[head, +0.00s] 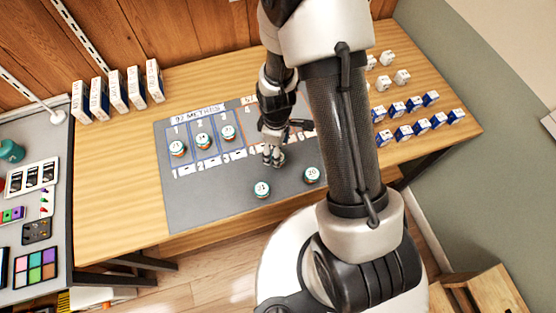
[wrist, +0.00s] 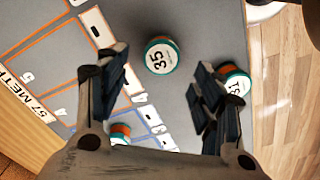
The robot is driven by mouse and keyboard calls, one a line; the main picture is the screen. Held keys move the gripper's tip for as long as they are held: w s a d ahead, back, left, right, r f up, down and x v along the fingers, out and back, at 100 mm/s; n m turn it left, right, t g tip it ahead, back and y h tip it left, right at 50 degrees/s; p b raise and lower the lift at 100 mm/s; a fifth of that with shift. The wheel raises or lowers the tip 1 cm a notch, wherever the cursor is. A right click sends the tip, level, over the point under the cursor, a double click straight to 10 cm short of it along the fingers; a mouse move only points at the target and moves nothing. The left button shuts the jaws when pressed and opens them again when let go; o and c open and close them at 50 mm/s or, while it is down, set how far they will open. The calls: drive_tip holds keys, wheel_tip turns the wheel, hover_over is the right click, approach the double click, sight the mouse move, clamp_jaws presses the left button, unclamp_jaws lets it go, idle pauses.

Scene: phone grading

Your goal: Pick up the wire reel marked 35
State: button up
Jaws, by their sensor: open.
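The wire reel marked 35 (wrist: 160,56) is a short round reel with a white-and-teal top and a brown-orange side. It stands upright on the grey mat (wrist: 205,30), ahead of and between my fingertips in the wrist view. In the head view it appears to be the right reel (head: 312,174) of the two near the mat's front, its label hard to read there. My gripper (head: 273,155) is open and empty, above the mat, left of that reel. It also shows in the wrist view (wrist: 163,72). Its right finger partly covers the reel marked 31 (wrist: 236,82).
The reel marked 31 (head: 262,189) stands left of the 35 reel. Three reels, one here (head: 203,141), stand in the mat's blue-edged slots. White boxes (head: 117,91) line the table's back left. Small blue-and-white boxes (head: 405,132) stand right of my arm.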

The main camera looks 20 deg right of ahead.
drive_tip(key=f+b, duration=0.1)
drive_tip(key=f, duration=0.2)
drive_tip(key=f+b, duration=0.1)
drive_tip(key=f, duration=0.1)
drive_tip(key=shift+s+d+f, duration=0.15)
drive_tip(key=shift+d+f, duration=0.05)
drive_tip(key=shift+f, duration=0.2)
drive_tip(key=shift+c, duration=0.4)
drive_tip(key=c, duration=1)
drive_tip(key=shift+r, duration=0.1)
drive_tip(key=shift+c, duration=0.2)
